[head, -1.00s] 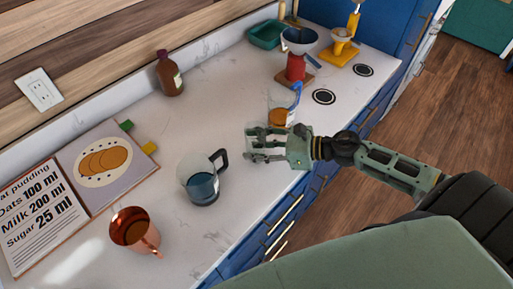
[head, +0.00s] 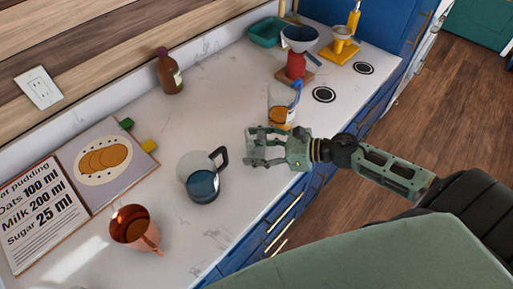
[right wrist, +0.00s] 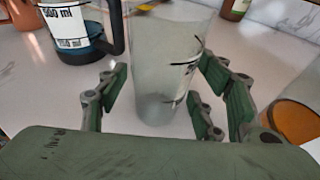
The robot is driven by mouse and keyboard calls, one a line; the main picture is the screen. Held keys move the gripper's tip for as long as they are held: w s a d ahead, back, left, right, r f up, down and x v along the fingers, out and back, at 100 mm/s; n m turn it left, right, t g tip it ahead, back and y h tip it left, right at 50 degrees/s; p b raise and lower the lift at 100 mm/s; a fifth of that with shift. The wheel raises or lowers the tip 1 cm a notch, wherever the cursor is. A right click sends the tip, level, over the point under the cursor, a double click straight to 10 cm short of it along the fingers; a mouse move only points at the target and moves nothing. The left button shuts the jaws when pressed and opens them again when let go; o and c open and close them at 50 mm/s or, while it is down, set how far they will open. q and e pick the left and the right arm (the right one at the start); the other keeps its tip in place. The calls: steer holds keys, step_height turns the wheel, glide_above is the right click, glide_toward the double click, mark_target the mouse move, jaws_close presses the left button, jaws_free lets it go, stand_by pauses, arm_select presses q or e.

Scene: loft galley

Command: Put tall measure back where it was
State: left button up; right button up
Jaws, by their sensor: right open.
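The tall measure (right wrist: 170,60) is a clear, tall glass cylinder with dark marks, and it appears to stand upright on the white counter. In the head view it shows only faintly (head: 258,137), between the fingers of my right gripper (head: 264,148). In the right wrist view my right gripper (right wrist: 165,105) is open, with green finger pads on both sides of the measure. Gaps show between the pads and the glass. The top of the measure is cut off in the wrist view. My left gripper is not in view.
A glass jug with blue liquid (head: 203,185) stands left of the gripper. A glass with amber liquid (head: 279,115) stands just behind it. A copper mug (head: 131,229), a brown bottle (head: 170,78) and a red stand with funnel (head: 297,66) are farther off. The counter (head: 228,105) has free room behind.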

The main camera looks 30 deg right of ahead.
steer(key=shift+r+p, duration=0.25)
steer(key=shift+p, duration=0.05)
steer(key=shift+s+d+f+b, duration=0.15)
steer(key=shift+s+d+b, duration=0.1)
steer(key=shift+b, duration=0.05)
steer(key=b+v, duration=0.2)
steer(key=v, duration=0.8)
steer(key=shift+d+b, duration=0.1)
steer(key=shift+b, duration=0.25)
steer(key=shift+s+d+r, duration=0.35)
steer(key=shift+s, duration=0.05)
steer(key=shift+d, duration=0.1)
